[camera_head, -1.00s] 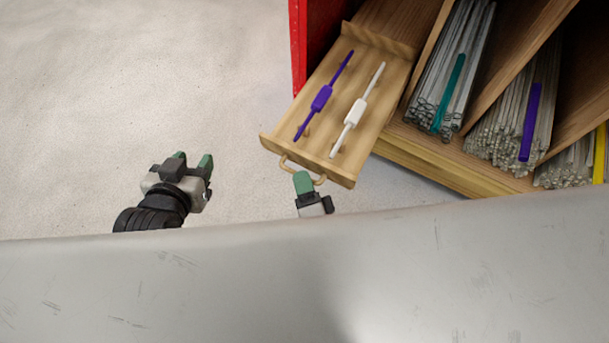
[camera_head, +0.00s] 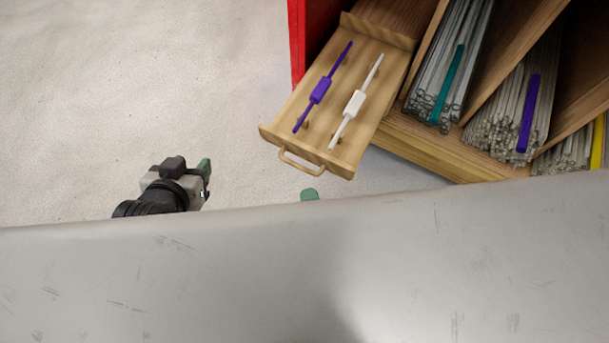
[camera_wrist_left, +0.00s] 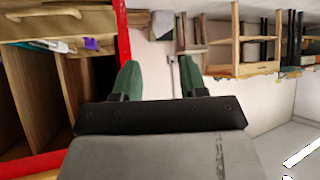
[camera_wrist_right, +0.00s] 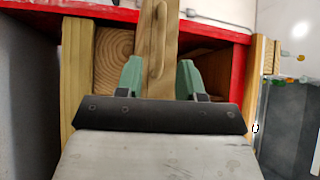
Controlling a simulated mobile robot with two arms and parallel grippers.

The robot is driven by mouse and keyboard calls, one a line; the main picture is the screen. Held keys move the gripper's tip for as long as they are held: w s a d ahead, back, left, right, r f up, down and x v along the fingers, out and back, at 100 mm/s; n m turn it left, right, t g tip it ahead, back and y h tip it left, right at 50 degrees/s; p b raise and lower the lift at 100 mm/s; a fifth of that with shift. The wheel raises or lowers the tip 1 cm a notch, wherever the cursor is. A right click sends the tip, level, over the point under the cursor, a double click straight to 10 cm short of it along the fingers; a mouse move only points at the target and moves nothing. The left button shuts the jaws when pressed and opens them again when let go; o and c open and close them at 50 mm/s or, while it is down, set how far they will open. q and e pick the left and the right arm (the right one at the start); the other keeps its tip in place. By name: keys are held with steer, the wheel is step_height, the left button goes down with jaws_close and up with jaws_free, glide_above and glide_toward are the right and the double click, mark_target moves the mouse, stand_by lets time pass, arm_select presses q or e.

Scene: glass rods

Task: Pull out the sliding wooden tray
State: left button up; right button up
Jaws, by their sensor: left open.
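The sliding wooden tray (camera_head: 275,130) is out of the red-sided cabinet and carries a purple tool (camera_head: 319,90) and a white tool (camera_head: 354,104). Its curved handle (camera_head: 301,162) faces me and is bare. My right gripper (camera_head: 310,194) shows only a green fingertip, just in front of and apart from the handle; my grey body hides the rest. In the right wrist view its fingers (camera_wrist_right: 160,80) are apart, with the tray's handle (camera_wrist_right: 156,70) ahead between them. My left gripper (camera_head: 191,165) is open and empty, left of the tray; its fingers (camera_wrist_left: 160,78) also show in the left wrist view.
The cabinet's wooden compartments (camera_head: 425,150) right of the tray hold bundles of glass rods (camera_head: 500,125) with teal, purple and yellow markers. The red side wall (camera_head: 297,45) stands left of the tray. The pale floor (camera_head: 130,80) at left is clear.

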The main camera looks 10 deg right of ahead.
arm_select(q)
steer(key=shift+s+a+f+g, duration=0.15)
steer(key=shift+s+f+g, duration=0.2)
steer(key=shift+s+g, duration=0.15)
arm_select(e)
steer(key=shift+v, duration=2.3)
